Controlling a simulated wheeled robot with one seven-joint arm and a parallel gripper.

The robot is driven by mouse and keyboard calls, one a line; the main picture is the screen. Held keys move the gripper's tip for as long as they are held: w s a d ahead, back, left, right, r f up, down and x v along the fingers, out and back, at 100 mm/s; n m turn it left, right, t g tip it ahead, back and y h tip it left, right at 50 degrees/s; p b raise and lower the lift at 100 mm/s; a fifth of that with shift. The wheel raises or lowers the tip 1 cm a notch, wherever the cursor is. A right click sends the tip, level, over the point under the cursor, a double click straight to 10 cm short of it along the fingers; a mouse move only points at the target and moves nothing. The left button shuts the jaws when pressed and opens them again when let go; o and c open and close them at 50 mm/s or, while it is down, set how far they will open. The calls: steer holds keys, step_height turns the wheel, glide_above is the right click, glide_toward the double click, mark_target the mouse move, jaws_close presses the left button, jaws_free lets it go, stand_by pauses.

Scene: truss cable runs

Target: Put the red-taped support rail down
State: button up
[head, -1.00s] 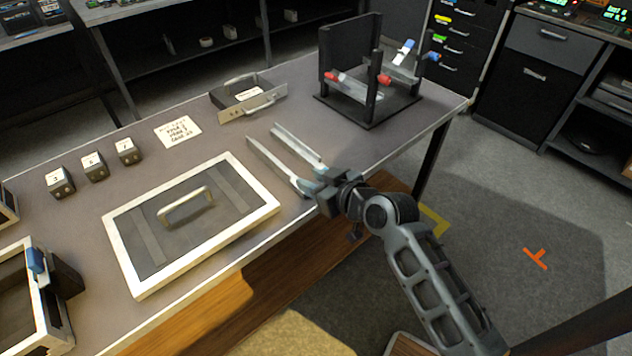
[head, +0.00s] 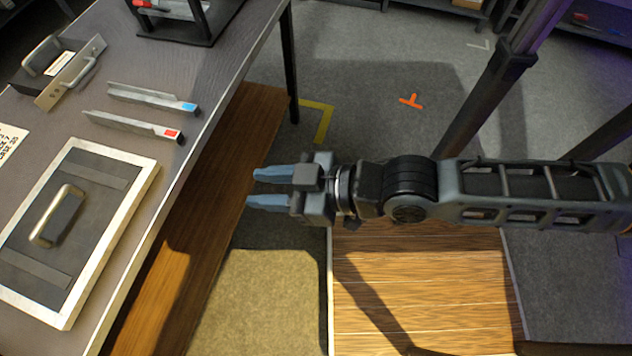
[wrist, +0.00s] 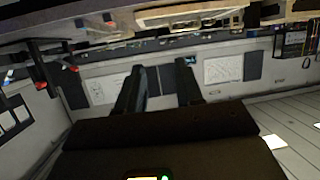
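The red-taped support rail (head: 133,124) lies on the grey table, its red end toward the right table edge. A similar rail with blue tape (head: 150,97) lies just beyond it, roughly parallel and apart from it. My gripper (head: 250,188) is off to the right of the table, clear of both rails. Its two blue-grey fingers are apart with nothing between them. The wrist view also shows the parted, empty fingers (wrist: 160,75); neither rail can be made out there.
A framed panel with a handle (head: 85,178) lies on the table nearer than the rails. A bracket with a handle (head: 62,70) lies to their left. A dark stand (head: 190,40) is at the far end. A wooden shelf (head: 225,140) sits below the table edge.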

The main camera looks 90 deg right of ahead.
steer(key=s+a+r+n+y, duration=0.1)
steer(key=s+a+r+y, duration=0.1)
steer(key=s+r, duration=0.5)
steer(key=shift+s+a+n+t, duration=0.15)
steer(key=shift+a+n+t, duration=0.2)
steer(key=shift+a, duration=0.45)
steer(key=shift+o, duration=0.5)
steer(key=shift+o, duration=1.3)
steer(key=shift+f, duration=0.15)
steer(key=m+g+h+b, duration=0.2)
steer(key=m+h+b, duration=0.15)
steer(key=b, duration=0.25)
glide_toward(164, 132)
steer(key=w+f, duration=0.1)
steer(key=shift+d+r+p+x, duration=0.1)
steer(key=shift+p+x, duration=0.15)
steer(key=shift+x, duration=1.7)
steer(key=shift+d+r+p+x, duration=0.15)
steer(key=shift+p+x, duration=0.1)
steer(key=shift+x, duration=1.65)
